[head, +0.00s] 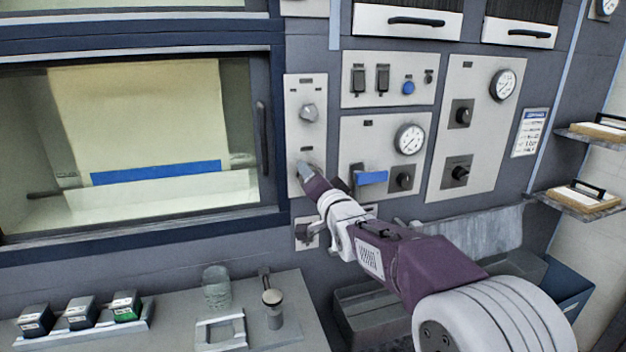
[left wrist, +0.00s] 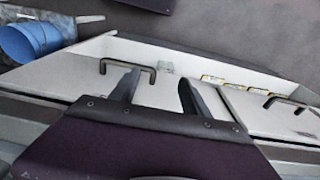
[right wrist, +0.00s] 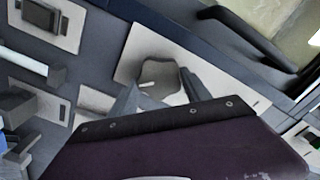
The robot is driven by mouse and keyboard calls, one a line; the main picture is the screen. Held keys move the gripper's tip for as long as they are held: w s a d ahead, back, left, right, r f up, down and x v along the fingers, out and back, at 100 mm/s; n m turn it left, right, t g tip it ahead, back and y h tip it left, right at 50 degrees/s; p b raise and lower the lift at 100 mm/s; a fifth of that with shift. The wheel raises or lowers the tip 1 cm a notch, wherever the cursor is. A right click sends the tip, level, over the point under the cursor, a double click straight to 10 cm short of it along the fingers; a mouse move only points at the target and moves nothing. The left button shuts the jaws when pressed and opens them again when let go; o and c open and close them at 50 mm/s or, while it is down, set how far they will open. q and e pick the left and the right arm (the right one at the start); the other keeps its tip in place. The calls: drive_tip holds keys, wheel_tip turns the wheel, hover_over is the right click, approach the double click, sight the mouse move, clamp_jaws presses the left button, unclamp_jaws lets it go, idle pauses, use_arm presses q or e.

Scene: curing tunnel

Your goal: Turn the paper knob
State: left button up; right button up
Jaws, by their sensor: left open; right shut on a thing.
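A narrow pale panel (head: 291,135) beside the lit window carries two grey knobs, one above the other. The upper knob (head: 307,112) is clear of my arm. My right gripper (head: 304,170) reaches the lower end of this panel and is shut on the lower knob there. In the right wrist view the grey knob (right wrist: 160,76) sits between the two fingers of the right gripper (right wrist: 158,88). The knob labels are too small to read. My left gripper (left wrist: 157,88) shows only in the left wrist view, open and empty, above white fronts with dark handles.
The window (head: 130,130) shows a cream sheet and a blue strip (head: 156,172). Right of the knob panel are panels with gauges, dark dials and a blue-handled lever (head: 372,177). A bench below holds a cup (head: 217,288), a stamp-like tool (head: 272,300) and several small dark boxes.

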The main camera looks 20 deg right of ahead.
idle(0.4)
drive_tip(key=o, duration=1.4)
drive_tip(key=shift+s+d, duration=0.1)
drive_tip(key=s+b, duration=0.1)
drive_tip(key=s, duration=0.8)
drive_tip(key=shift+d, duration=0.15)
drive_tip(key=shift+r, duration=0.1)
